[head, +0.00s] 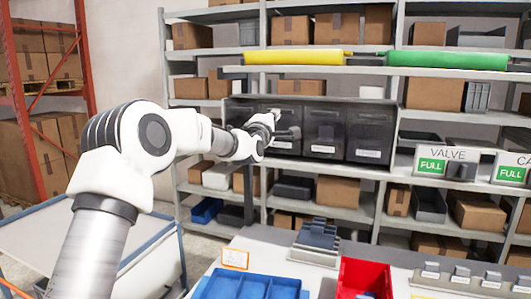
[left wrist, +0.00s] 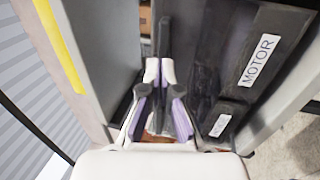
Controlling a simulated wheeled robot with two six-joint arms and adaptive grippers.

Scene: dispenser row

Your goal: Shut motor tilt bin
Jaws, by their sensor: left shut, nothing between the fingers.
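A row of dark grey tilt bins sits on the shelf in the head view. A bin marked MOTOR (left wrist: 290,25) shows in the left wrist view. It looks larger and nearer than the neighbouring bin (left wrist: 228,108), whose label I cannot read fully. How far the motor bin is tilted is hard to tell. My left gripper (head: 274,116) is in front of the left half of the row and covers part of a bin there. In the left wrist view its fingers (left wrist: 160,72) are together and empty, beside the motor bin's dark side. Contact cannot be told. My right gripper is not in view.
Yellow (head: 293,57) and green (head: 447,60) rolls lie on the shelf above the bins. Signs reading VALVE and FULL (head: 432,166) stand at right. A blue tray (head: 247,288) and a red bin (head: 364,279) are on the near table. Shelves around hold cardboard boxes.

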